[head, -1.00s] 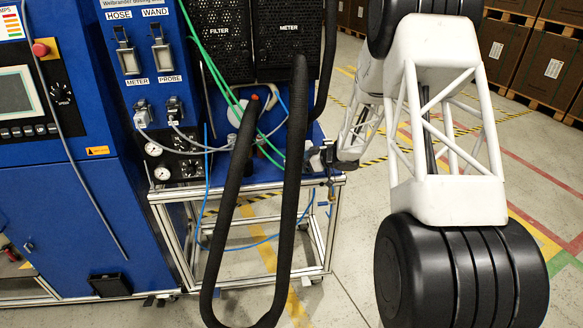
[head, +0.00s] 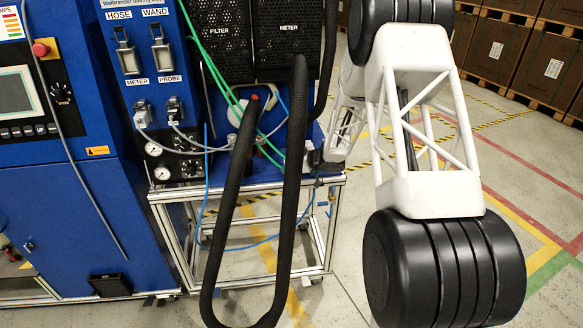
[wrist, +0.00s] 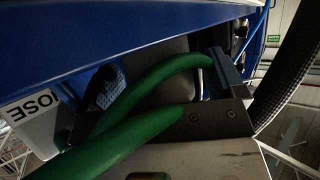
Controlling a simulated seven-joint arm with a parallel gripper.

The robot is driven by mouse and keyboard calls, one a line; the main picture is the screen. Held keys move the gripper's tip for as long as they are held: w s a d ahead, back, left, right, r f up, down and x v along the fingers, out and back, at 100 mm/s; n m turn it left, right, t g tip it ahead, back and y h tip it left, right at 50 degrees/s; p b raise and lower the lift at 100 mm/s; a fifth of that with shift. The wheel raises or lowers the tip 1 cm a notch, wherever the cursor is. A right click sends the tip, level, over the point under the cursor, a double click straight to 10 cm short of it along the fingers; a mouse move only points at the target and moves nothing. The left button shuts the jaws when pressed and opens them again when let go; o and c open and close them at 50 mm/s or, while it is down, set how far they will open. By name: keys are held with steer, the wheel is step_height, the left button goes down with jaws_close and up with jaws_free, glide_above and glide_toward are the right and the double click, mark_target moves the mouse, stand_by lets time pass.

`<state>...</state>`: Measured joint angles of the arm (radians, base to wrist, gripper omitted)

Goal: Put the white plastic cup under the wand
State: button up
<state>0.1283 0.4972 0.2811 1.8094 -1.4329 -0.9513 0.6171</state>
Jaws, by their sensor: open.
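My gripper (head: 315,159) is at the right end of the blue cart top in the head view, small and partly hidden by my own wrist. In the wrist view my gripper (wrist: 168,82) is open, and a green hose (wrist: 150,88) crosses in front of it. A grey rounded surface (wrist: 165,55) shows beyond the jaws; I cannot tell whether it is the cup. In the head view a whitish rounded thing (head: 234,113) stands on the cart behind the black hose, possibly the cup, mostly hidden. I cannot make out the wand clearly; its labelled switch (head: 161,55) is on the blue panel.
A thick black hose (head: 233,190) hangs in a loop before the cart. Green hoses (head: 214,75) run down to the cart top. Black mesh boxes (head: 288,40) marked FILTER and METER are above. The metal cart frame (head: 330,235) is below; open floor lies to its right.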

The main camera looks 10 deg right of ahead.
steer(key=c, duration=1)
steer(key=shift+r, duration=0.2)
steer(key=shift+c, duration=0.2)
steer(key=shift+r, duration=0.5)
steer(key=s+d, duration=1)
steer(key=d, duration=0.5)
